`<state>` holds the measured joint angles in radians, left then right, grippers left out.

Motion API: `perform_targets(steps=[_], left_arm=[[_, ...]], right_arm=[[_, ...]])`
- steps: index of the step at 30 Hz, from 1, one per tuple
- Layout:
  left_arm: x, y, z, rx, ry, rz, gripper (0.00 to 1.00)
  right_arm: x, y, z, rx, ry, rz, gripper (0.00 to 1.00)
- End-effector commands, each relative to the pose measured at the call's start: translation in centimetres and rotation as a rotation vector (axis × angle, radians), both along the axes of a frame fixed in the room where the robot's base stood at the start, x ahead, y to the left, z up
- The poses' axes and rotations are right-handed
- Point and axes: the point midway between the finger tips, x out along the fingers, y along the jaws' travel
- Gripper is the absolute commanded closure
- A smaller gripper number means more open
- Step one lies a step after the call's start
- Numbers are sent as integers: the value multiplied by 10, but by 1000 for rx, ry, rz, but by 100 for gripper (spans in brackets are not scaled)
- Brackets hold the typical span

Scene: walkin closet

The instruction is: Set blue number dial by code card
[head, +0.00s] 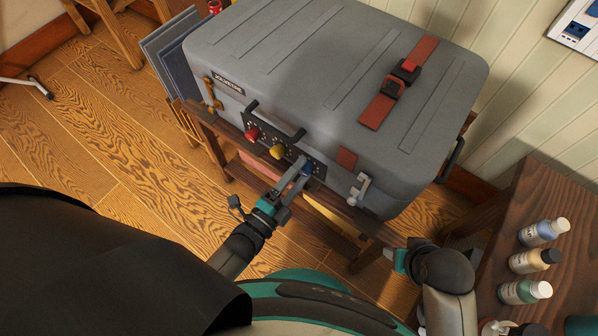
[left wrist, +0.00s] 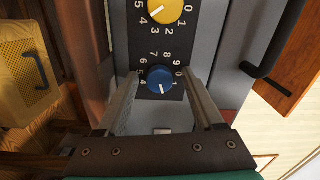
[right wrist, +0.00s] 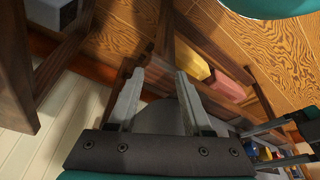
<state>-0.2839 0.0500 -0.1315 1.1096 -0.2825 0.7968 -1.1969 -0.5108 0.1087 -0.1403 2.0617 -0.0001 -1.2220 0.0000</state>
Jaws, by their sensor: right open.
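The blue dial (left wrist: 161,79) sits on the black number plate of the grey case (head: 290,75), with a small white mark toward its lower edge in the left wrist view. My left gripper (head: 299,171) is open at the case front. Its fingers (left wrist: 160,88) stand on either side of the blue dial, with visible gaps; contact cannot be told. In the head view the fingers mostly hide this dial. A yellow dial (head: 277,152) and a red dial (head: 253,134) sit farther left. A white card with blue marks (head: 578,25) is on the wall, unreadable here. My right gripper (right wrist: 158,82) is open and empty.
The case rests on a dark wooden stand (head: 228,160). A handle (head: 278,120) and a metal latch (head: 359,188) stick out near the dials. A wooden table with several bottles (head: 542,232) stands at right.

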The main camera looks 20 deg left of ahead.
Motion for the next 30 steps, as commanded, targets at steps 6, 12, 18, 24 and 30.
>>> perform_targets(steps=[6, 12, 18, 24, 30], left_arm=[[-1, 1, -1, 1, 2, 0, 31], [-19, 7, -1, 2, 6, 0, 31], [-62, 22, -2, 2, 7, 1, 31], [-106, 38, -3, 1, 6, 0, 31], [-134, 48, -4, 0, 3, 0, 31]], right_arm=[[-1, 0, 0, 0, 1, 1, 50], [-3, -1, -4, -3, 10, 4, 50], [-9, -2, -23, -8, 37, 6, 50], [-14, -2, -33, -9, 53, 5, 50], [-15, -2, -37, -9, 57, 5, 50]])
